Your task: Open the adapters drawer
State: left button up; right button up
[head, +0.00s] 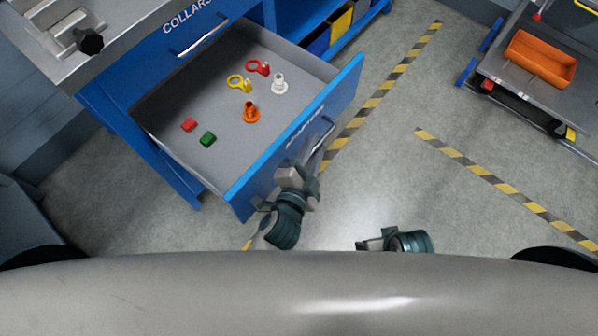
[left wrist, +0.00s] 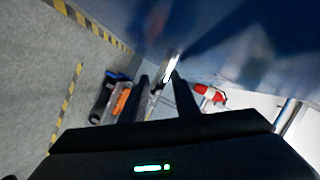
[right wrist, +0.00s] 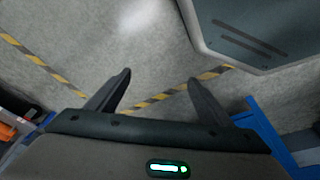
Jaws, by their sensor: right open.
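The adapters drawer (head: 230,196) is the blue-fronted grey drawer, pulled well out from the blue cabinet. Its bar handle (head: 322,135) is on the front panel. My left gripper (head: 309,168) is at the near end of that handle; in the left wrist view the handle (left wrist: 170,68) lies between its narrowed fingers, which appear shut on it. My right gripper (right wrist: 160,75) is open and empty over the floor, apart from the drawer. In the head view only part of it shows, low in the picture (head: 372,243).
The drawer holds a red block (head: 189,125), green block (head: 208,139), orange piece (head: 251,112), white piece (head: 280,84), yellow ring piece (head: 238,84) and red ring piece (head: 258,67). The closed collars drawer (head: 225,35) is above. A cart with an orange bin (head: 540,60) stands right.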

pick_arm(q)
jog(key=v, duration=1.6)
jog(key=shift+s+a+r+b, duration=0.15)
jog(key=shift+s+a+b, duration=0.1)
jog(key=shift+s+b, duration=0.1)
pick_arm(e)
jog(key=shift+v, duration=1.05)
pick_arm(q)
jog(key=s+a+f+n+g+y+p, duration=0.1)
jog(key=a+f+n+g+p, duration=0.2)
jog(key=f, duration=0.7)
jog(key=s+a+f+n+g+y+p, duration=0.1)
jog(key=a+f+n+g+p, duration=0.2)
jog(key=a+f+n, duration=0.2)
jog(key=s+a+f+n+g+y+p, duration=0.1)
jog(key=a+f+n+g+p, duration=0.2)
jog(key=a+f, duration=0.6)
notch_tip(320, 180, down, 8)
jog(key=shift+s+f+n+y+p, duration=0.2)
jog(key=shift+n+y+p, duration=0.25)
jog(key=shift+n, duration=0.65)
pick_arm(e)
notch_tip(320, 180, down, 15)
jog(key=w+a+t, duration=0.1)
jog(key=a+t, duration=0.1)
jog(key=shift+w+a+t+y, duration=0.25)
jog(key=shift+w+t+y, duration=0.05)
jog(key=shift+y, duration=0.1)
